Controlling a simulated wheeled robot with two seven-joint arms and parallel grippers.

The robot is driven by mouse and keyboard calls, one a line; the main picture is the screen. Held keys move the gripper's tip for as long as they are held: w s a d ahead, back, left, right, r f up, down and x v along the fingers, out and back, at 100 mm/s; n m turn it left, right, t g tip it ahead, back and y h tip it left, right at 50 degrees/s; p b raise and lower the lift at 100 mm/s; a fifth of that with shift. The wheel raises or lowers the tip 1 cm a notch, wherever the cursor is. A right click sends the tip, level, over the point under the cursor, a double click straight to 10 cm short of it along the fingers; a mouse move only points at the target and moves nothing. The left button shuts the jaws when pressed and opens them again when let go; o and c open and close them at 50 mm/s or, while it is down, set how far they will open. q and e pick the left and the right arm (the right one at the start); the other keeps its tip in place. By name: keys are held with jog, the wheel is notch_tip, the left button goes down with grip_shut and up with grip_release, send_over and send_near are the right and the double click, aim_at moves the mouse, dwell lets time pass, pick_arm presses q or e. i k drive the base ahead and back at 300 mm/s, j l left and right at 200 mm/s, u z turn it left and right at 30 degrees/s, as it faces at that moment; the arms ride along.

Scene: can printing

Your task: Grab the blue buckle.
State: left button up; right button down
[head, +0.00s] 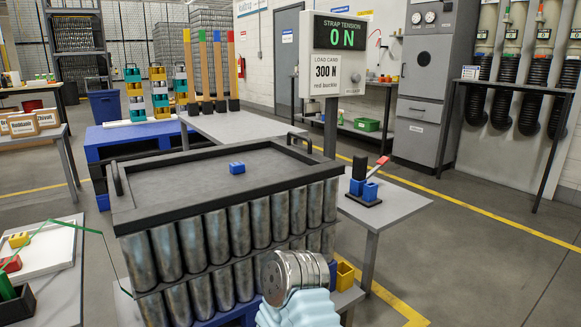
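A small blue buckle (237,167) lies on the dark top board (180,180) that covers a strapped-looking stack of silver cans (215,240). It sits near the middle of the board, with clear space around it. No gripper fingers show in the head view. A ringed metal part (290,275) with a light blue ribbed piece (296,311) rises at the bottom edge, in front of the cans. I cannot tell what it belongs to, and nothing of it touches the buckle.
The board has a raised dark rim and handles (117,178). A blue and black device with a red lever (376,168) stands on the right table (395,208). A yellow bin (345,274) stands below.

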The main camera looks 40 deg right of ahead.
aim_at(236, 168)
jog(key=l+z, duration=0.3)
jog(key=i+l+z, duration=0.1)
jog(key=l+z, duration=0.25)
jog(key=k+l+z, duration=0.1)
